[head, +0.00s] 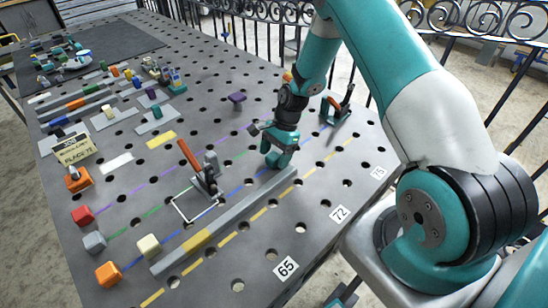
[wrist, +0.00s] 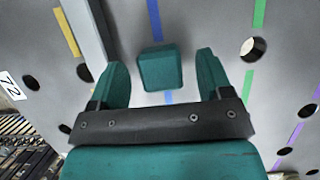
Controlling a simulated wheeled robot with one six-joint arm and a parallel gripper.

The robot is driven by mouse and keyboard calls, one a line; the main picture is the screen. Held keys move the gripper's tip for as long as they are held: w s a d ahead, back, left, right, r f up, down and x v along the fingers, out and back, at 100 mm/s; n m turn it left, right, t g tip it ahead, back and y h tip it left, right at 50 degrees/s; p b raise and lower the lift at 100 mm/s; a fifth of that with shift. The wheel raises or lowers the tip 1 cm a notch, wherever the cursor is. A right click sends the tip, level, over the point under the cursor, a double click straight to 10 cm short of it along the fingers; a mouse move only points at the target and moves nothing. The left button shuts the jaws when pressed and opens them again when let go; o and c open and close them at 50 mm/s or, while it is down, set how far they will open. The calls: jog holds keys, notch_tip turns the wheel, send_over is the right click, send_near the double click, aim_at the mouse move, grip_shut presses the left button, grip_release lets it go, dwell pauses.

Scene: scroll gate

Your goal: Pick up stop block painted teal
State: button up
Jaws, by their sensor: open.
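The teal stop block (wrist: 160,68) lies on the grey table top between the fingertips in the wrist view, over a blue line. My gripper (wrist: 162,72) is open, with one finger on each side of the block and a gap showing on both sides. In the head view my gripper (head: 278,153) points down at the table, beside the long grey bar. There the teal fingers blend with the block, so I cannot tell them apart.
A long grey bar (head: 238,217) with a yellow part runs close to my gripper. A toggle clamp (head: 204,175) with an orange handle stands left of it, another clamp (head: 339,104) at right. Red (head: 82,215), grey (head: 94,242), orange (head: 108,274) and cream (head: 149,246) blocks sit front left.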

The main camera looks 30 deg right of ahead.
jog(key=shift+a+f, duration=0.1)
jog(key=shift+f, duration=0.25)
jog(key=c, duration=1.2)
